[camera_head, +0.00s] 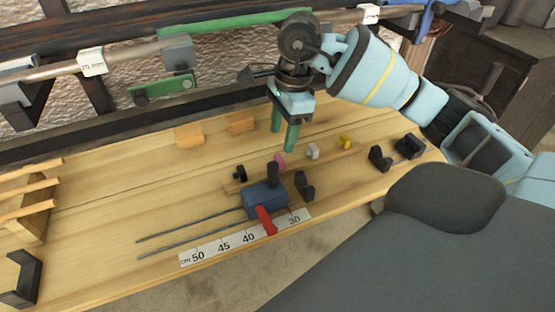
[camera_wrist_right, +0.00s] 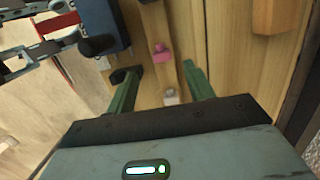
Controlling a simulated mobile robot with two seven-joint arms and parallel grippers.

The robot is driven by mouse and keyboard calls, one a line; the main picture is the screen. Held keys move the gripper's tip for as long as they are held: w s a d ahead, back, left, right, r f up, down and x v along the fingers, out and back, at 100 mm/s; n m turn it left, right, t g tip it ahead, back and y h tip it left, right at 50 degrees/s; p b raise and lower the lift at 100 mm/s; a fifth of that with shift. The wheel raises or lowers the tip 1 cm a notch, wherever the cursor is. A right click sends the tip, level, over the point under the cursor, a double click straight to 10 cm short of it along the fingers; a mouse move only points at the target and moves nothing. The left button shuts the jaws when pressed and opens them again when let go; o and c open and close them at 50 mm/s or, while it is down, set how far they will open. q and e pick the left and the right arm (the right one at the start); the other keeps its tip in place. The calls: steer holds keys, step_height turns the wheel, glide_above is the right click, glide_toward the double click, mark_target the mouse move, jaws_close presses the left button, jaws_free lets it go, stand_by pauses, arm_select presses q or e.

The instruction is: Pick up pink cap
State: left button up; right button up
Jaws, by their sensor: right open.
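The pink cap (camera_head: 280,161) is small and stands on a thin wooden strip, just behind the blue block (camera_head: 263,200). In the right wrist view the pink cap (camera_wrist_right: 161,53) lies beyond the fingertips, roughly centred between their lines. My right gripper (camera_head: 284,139) is open and empty, fingers pointing down, above and behind the strip. In the right wrist view my right gripper (camera_wrist_right: 161,80) has a white cap (camera_wrist_right: 171,97) showing between its fingers, below them. My left gripper is not in view.
The strip also carries a black cap (camera_head: 240,173), a white cap (camera_head: 313,151) and a yellow cap (camera_head: 345,141). A black bracket (camera_head: 304,187) stands beside the blue block, with a red lever (camera_head: 265,220) in front. Orange blocks (camera_head: 240,122) lie behind. The left bench middle is mostly clear.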

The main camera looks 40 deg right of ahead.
mark_target(277, 158)
steer(key=shift+w+a+f, duration=0.1)
steer(key=shift+w+f, duration=0.05)
steer(key=shift+f, duration=0.7)
steer(key=shift+w+a+f, duration=0.1)
steer(key=shift+a+f, duration=0.1)
steer(key=shift+f, duration=1.05)
steer(key=shift+a+f, duration=0.2)
steer(key=shift+f, duration=1.05)
steer(key=shift+c, duration=0.4)
steer(key=c, duration=1)
